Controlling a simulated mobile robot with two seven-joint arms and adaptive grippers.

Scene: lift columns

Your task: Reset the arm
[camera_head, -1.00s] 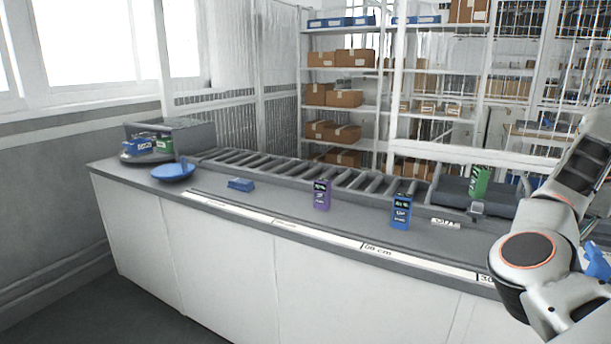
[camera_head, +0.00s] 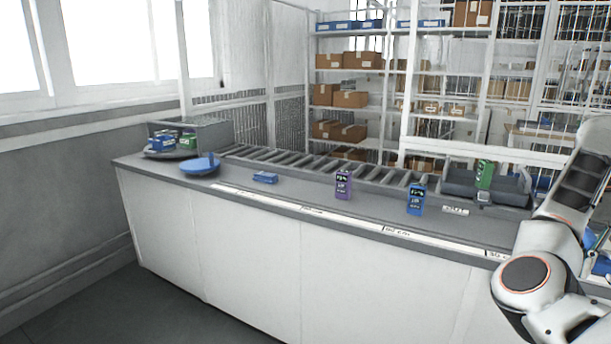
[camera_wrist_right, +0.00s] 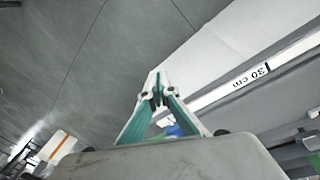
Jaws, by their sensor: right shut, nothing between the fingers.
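My right arm (camera_head: 540,262) is at the right edge of the head view, bent in front of the counter's right end. My right gripper (camera_wrist_right: 158,92) shows in the right wrist view with its green-lined fingers meeting at the tips, shut and empty. It is in front of the counter's edge strip and white front panel, with grey floor beyond. A small blue patch (camera_wrist_right: 173,130) shows between the finger bases; I cannot tell what it is. My left gripper is in neither view.
A counter (camera_head: 240,235) carries a roller conveyor (camera_head: 320,166), a purple box (camera_head: 343,185), a blue box (camera_head: 415,199), a flat blue box (camera_head: 265,177), a blue dish (camera_head: 200,166) and a green box (camera_head: 484,174). Shelves stand behind. The floor at front left is clear.

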